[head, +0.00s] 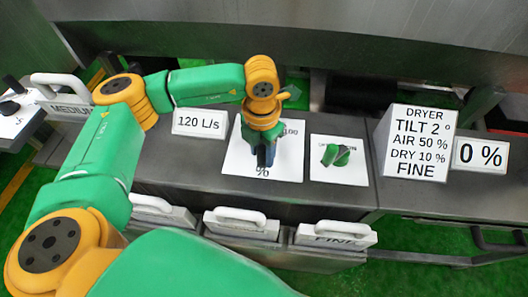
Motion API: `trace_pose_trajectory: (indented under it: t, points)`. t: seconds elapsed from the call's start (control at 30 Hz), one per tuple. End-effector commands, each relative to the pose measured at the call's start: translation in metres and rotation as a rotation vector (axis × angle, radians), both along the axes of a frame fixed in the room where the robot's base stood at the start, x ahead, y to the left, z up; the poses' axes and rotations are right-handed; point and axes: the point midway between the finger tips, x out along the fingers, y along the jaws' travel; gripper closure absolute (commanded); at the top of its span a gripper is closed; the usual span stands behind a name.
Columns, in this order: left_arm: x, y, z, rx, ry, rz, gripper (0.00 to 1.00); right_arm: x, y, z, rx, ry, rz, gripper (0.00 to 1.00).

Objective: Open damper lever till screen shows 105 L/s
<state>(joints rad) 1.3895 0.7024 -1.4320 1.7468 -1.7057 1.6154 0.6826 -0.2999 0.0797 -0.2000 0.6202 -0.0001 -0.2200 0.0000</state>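The small white screen (200,122) on the bench reads 120 L/s. To its right is a white dial plate (235,160) with a 100 mark and a % sign. My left gripper (265,158) points down over the middle of this plate, dark fingers low against it. The gripper and wrist cover the plate's centre, so any lever there is hidden, and finger opening and contact cannot be made out. A second white plate (325,174) to the right carries a green lever (336,155). My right gripper is not in view.
A DRYER sign (418,143) reads tilt 2°, air 50 %, dry 10 %, FINE. A 0 % screen (479,155) stands right of it. Handled bins, one labelled FINE (335,236), line the bench front. A MEDIUM bin (66,100) is at left. Metal drum housing rises behind.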

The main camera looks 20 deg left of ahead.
Motion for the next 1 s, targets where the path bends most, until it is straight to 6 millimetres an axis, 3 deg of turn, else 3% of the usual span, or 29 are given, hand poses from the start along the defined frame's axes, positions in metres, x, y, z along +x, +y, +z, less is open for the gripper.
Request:
trace_pose_trajectory:
  t: [0.37,0.7,1.0]
  points:
    - [0.0,-0.001,0.003,-0.001,-0.001,0.001,0.37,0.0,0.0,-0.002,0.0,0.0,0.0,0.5]
    - [0.0,-0.001,0.065,-0.002,-0.002,0.001,0.37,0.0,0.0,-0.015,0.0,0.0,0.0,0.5]
    - [0.0,0.0,0.071,-0.001,0.001,0.001,0.37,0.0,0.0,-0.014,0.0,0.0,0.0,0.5]
